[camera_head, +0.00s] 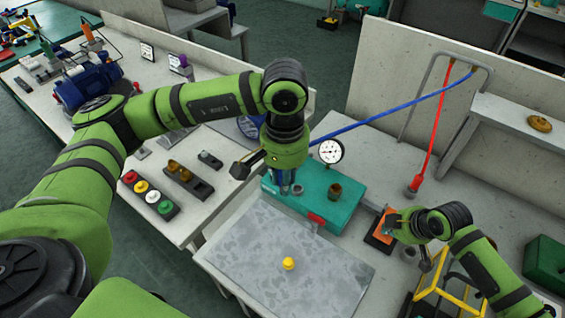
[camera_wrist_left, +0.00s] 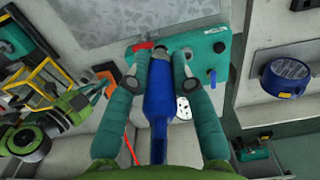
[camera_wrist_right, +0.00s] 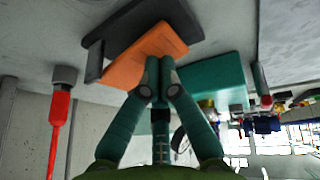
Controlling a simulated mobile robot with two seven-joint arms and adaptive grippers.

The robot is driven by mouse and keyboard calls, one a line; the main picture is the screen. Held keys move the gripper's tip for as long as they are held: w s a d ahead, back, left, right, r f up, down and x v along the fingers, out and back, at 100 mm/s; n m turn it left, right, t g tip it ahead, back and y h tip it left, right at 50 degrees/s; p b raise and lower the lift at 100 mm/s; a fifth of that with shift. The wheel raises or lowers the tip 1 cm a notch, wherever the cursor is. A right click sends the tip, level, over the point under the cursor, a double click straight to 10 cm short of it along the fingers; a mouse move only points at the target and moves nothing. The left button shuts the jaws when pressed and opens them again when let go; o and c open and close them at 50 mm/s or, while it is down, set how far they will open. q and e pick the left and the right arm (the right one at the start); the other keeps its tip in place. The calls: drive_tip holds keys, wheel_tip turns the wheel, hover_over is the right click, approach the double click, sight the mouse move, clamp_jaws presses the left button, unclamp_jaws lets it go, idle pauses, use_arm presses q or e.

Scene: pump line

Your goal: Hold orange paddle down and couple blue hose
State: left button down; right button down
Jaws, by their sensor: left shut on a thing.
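The blue hose (camera_head: 400,105) runs from a grey pipe frame down to my left gripper (camera_head: 290,186). My left gripper is shut on the hose's thick blue end (camera_wrist_left: 158,88), just above the teal block (camera_head: 318,190). A round port (camera_head: 297,190) shows close beside the fingers; I cannot tell whether the hose end touches a port. The orange paddle (camera_wrist_right: 143,55) sits over a black base (camera_wrist_right: 120,32), and also shows in the head view (camera_head: 380,225). My right gripper (camera_wrist_right: 160,78) has its fingertips together at the paddle's edge, seemingly touching it.
A red hose (camera_head: 437,125) hangs to the right. A yellow knob (camera_head: 289,263) is on the grey plate (camera_head: 255,275). A yellow frame (camera_head: 455,295) stands near my right arm.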

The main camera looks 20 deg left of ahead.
use_arm(q)
drive_tip(key=shift+n, duration=0.3)
drive_tip(key=shift+w+d+f, duration=1.45)
drive_tip(key=shift+w+f, duration=0.3)
drive_tip(key=shift+w, duration=0.65)
drive_tip(key=shift+w+d+f, duration=1.45)
drive_tip(key=shift+w+f, duration=0.3)
drive_tip(key=shift+w, duration=0.65)
drive_tip(key=shift+w+d+f, duration=1.45)
drive_tip(key=shift+w+f, duration=0.3)
drive_tip(key=shift+w, duration=0.65)
drive_tip(key=shift+w+f, duration=0.1)
drive_tip(key=shift+f, duration=1.5)
drive_tip(key=c, duration=0.7)
unclamp_jaws()
drive_tip(key=shift+r, duration=3.55)
